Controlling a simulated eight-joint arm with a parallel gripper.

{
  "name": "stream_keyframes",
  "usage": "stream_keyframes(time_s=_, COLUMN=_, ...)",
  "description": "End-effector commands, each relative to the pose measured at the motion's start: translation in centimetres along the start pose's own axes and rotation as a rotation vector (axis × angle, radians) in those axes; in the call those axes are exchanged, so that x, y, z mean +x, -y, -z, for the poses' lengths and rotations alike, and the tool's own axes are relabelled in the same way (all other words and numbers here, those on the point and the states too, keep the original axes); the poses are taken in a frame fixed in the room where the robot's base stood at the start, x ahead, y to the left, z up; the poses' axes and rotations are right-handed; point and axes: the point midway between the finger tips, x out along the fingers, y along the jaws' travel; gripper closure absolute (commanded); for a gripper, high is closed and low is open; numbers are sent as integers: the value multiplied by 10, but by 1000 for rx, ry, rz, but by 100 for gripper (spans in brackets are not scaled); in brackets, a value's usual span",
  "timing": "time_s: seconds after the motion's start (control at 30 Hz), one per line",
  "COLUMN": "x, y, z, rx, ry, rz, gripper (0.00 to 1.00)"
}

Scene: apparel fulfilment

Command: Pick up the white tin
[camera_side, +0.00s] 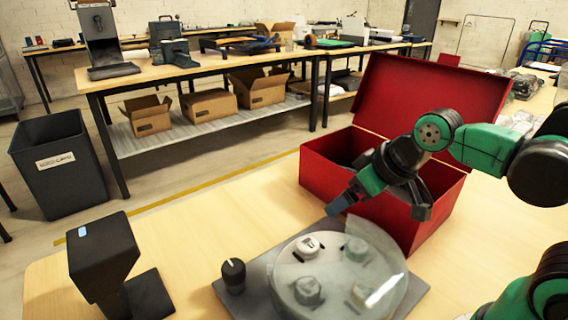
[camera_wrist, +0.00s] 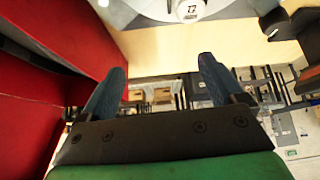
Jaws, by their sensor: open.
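The white tin (camera_side: 308,246) is a small round tin with a dark mark on its lid. It sits on a round turntable (camera_side: 350,306) under or beside a clear, partly see-through cover; I cannot tell whether the cover lies over it. The white tin also shows at the top edge of the wrist view (camera_wrist: 189,9), partly cut off and beyond my fingertips. My gripper (camera_side: 380,208) is open and empty, above and behind the turntable, in front of the red box. Its two fingers are spread wide in the wrist view (camera_wrist: 163,68).
Other greyish pieces, such as one at the front (camera_side: 308,290), share the turntable. A black knob (camera_side: 233,272) stands at its left corner. The open red box (camera_side: 327,172) is close behind my gripper. A black device (camera_side: 103,256) stands left; bare table lies between.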

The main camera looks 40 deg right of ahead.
Motion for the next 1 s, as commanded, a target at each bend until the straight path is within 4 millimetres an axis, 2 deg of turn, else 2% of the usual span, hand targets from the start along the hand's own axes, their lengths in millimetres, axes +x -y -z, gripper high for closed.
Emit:
stream_keyframes(time_s=0.2, x=28, y=17, z=0, rx=-262, ry=119, rz=137, gripper=12)
stream_keyframes(time_s=0.4, x=47, y=29, z=-5, rx=-443, ry=172, rz=252, gripper=12)
stream_keyframes(time_s=0.67, x=60, y=34, z=-9, rx=-484, ry=179, rz=278, gripper=12)
stream_keyframes(time_s=1.0, x=91, y=42, z=-16, rx=-481, ry=178, rz=276, gripper=12)
